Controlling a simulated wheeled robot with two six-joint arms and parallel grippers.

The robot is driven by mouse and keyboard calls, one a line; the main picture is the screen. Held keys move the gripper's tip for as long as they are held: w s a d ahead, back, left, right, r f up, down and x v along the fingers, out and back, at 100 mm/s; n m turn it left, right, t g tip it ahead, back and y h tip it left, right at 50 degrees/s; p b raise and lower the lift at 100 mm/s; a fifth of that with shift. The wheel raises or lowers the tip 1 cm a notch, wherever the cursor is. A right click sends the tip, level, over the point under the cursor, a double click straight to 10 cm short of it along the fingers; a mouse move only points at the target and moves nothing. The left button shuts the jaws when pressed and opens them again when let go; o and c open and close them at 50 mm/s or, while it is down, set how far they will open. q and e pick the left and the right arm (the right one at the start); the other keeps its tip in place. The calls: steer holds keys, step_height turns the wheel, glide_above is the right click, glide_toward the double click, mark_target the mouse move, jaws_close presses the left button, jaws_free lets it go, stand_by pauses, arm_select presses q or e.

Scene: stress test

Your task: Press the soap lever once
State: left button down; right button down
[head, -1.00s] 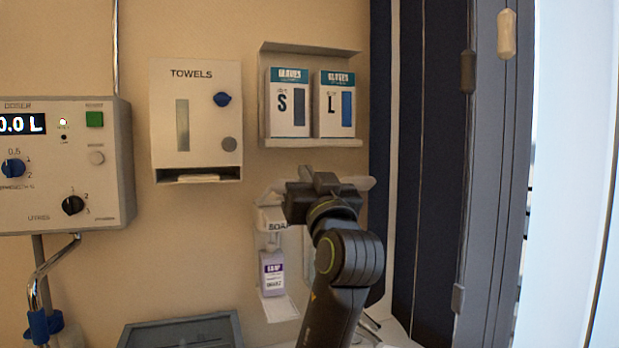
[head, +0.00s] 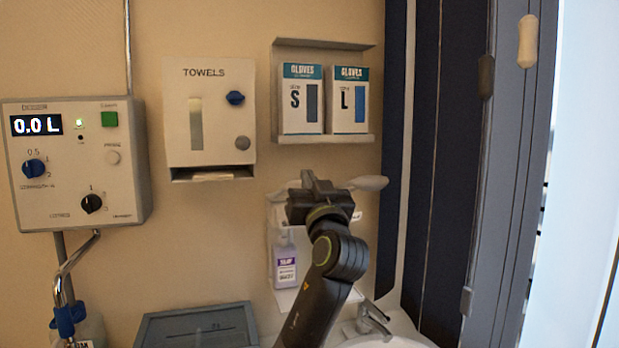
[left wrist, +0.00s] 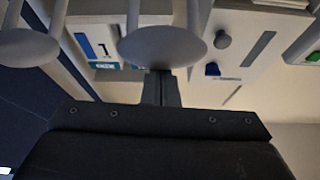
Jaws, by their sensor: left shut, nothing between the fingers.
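The soap dispenser holds a pale bottle with a purple-labelled front (head: 285,262) on the wall, low in the middle of the head view. My left gripper (head: 308,180) is raised in front of its upper part and hides most of its lever. In the left wrist view, the shut, empty fingers (left wrist: 160,85) point at a rounded grey lever paddle (left wrist: 162,46), close to its edge. I cannot tell whether they touch it. A second paddle (left wrist: 25,46) shows at the left there; a pale paddle (head: 369,183) sticks out right of the gripper in the head view. My right gripper is out of view.
A towel dispenser (head: 210,150) and glove boxes (head: 325,100) hang above. A doser box (head: 125,165) is at the left. A grey bin (head: 195,325) and a basin with a tap (head: 375,322) lie below. A dark striped panel (head: 425,180) bounds the right.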

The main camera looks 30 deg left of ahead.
arm_select(q)
step_height(320, 180, down, 8)
steer(key=s+d+t+y+b, duration=0.1)
steer(key=b, duration=0.9)
steer(key=shift+d+b, duration=0.3)
steer(key=shift+s, duration=0.1)
